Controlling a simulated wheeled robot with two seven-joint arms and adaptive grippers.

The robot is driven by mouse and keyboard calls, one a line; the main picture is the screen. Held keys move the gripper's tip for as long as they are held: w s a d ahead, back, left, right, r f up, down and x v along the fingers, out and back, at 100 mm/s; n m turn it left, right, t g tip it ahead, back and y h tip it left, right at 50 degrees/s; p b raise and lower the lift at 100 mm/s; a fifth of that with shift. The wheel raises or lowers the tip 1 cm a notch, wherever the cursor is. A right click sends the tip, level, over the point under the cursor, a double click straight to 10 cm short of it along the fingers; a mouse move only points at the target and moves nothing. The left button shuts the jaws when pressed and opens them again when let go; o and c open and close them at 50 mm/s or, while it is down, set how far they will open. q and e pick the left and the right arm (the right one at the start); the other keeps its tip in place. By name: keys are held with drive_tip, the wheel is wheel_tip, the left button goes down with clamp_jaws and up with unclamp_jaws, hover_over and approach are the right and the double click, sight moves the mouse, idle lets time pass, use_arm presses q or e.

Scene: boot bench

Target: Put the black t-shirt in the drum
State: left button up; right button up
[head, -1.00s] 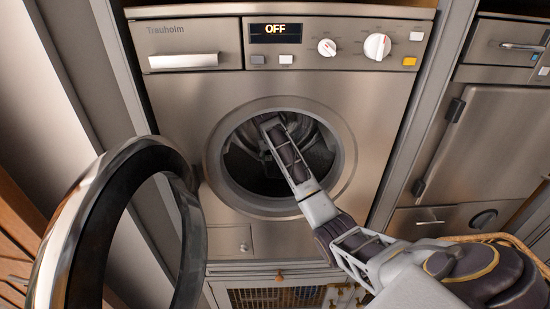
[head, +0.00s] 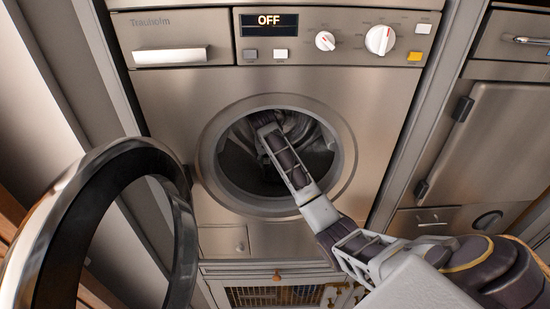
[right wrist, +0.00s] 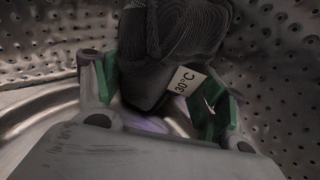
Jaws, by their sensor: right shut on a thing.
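The washing machine's drum (head: 235,163) is open at the front, and my right arm reaches through its round opening. My right gripper is deep inside, toward the upper part of the opening in the head view, where its fingertips are hard to make out. In the right wrist view my right gripper (right wrist: 158,92) has green fingertips and is shut on the black t-shirt (right wrist: 185,35), a bunched dark ribbed cloth with a white "30°C" label (right wrist: 184,84). The perforated drum wall (right wrist: 272,65) surrounds it. My left gripper is not in view.
The round door (head: 60,220) stands swung open at the left, its thick rim beside the opening. The machine's display (head: 268,20) reads OFF. A metal cabinet (head: 490,140) is at the right and a low mesh-front cabinet (head: 275,296) is below.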

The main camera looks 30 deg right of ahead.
drive_tip(key=shift+f, duration=0.25)
drive_tip(key=shift+a+r, duration=0.1)
drive_tip(key=shift+a, duration=0.15)
drive_tip(key=o, duration=1.1)
drive_tip(key=shift+d, duration=0.15)
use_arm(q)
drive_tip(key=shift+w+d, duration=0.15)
use_arm(e)
drive_tip(key=shift+o, duration=0.2)
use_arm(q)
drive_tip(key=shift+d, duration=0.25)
use_arm(e)
drive_tip(key=shift+r, duration=0.1)
